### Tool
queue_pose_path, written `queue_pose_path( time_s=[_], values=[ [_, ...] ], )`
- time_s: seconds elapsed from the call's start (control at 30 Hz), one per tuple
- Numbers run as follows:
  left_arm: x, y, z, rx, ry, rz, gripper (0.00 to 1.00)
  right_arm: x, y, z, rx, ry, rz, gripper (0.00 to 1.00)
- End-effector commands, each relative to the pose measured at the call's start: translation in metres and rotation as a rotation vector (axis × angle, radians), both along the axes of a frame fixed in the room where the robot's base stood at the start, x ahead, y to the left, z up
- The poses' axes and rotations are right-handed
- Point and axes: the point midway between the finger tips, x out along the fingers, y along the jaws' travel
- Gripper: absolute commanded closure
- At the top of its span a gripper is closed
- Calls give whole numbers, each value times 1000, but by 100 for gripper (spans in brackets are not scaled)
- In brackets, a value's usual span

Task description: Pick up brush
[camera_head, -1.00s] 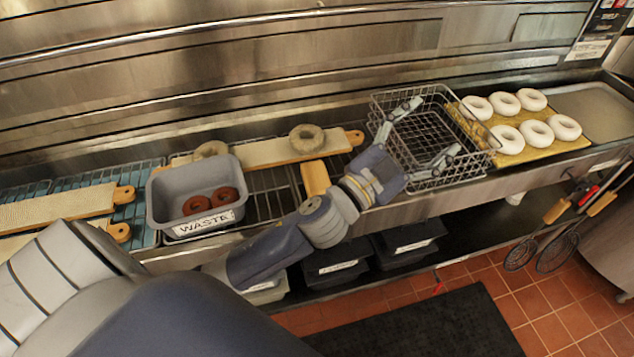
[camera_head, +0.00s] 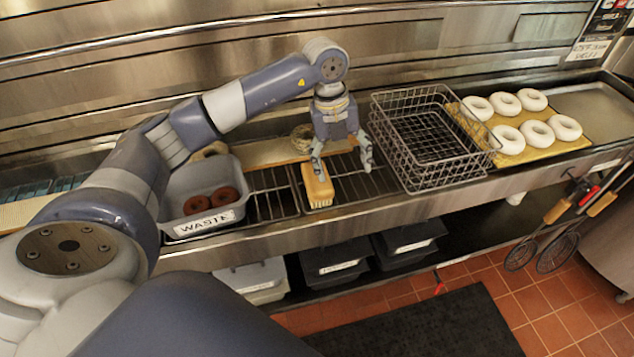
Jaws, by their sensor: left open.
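The brush (camera_head: 318,187) is a small block with a tan-orange back and pale bristles at its near end. It lies on the wire rack between the waste bin and the wire basket. My left gripper (camera_head: 343,172) points down at the rack with its fingers spread. Its left finger is at the far end of the brush; I cannot tell whether it touches. Its right finger is to the right of the brush, over bare rack. My right gripper is not in view.
The wire basket (camera_head: 430,140) stands close to the right of my gripper. A board (camera_head: 540,148) with several white bagels is farther right. Another board (camera_head: 265,153) with bagels lies behind my arm.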

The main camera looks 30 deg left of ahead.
Motion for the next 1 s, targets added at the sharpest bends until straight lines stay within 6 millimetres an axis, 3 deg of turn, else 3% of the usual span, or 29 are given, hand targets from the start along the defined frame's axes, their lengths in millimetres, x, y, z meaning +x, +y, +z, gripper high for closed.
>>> queue_pose_path(
  time_s=[0.03, 0.1, 0.2, 0.5, 0.67, 1.0],
  values=[
    [0, 21, 6, 64, 17, 39, 27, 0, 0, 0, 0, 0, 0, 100],
    [-2, 43, 11, 129, 39, 84, 27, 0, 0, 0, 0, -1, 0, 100],
    [-5, 58, 12, 178, 58, 116, 27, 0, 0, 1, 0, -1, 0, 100],
    [-6, 60, -29, 186, 65, 120, 27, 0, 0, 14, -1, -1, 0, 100],
    [-6, 60, -42, 183, 63, 119, 27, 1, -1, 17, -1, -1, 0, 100],
    [-11, 59, -84, 182, 64, 118, 27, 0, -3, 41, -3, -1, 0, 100]
  ],
)
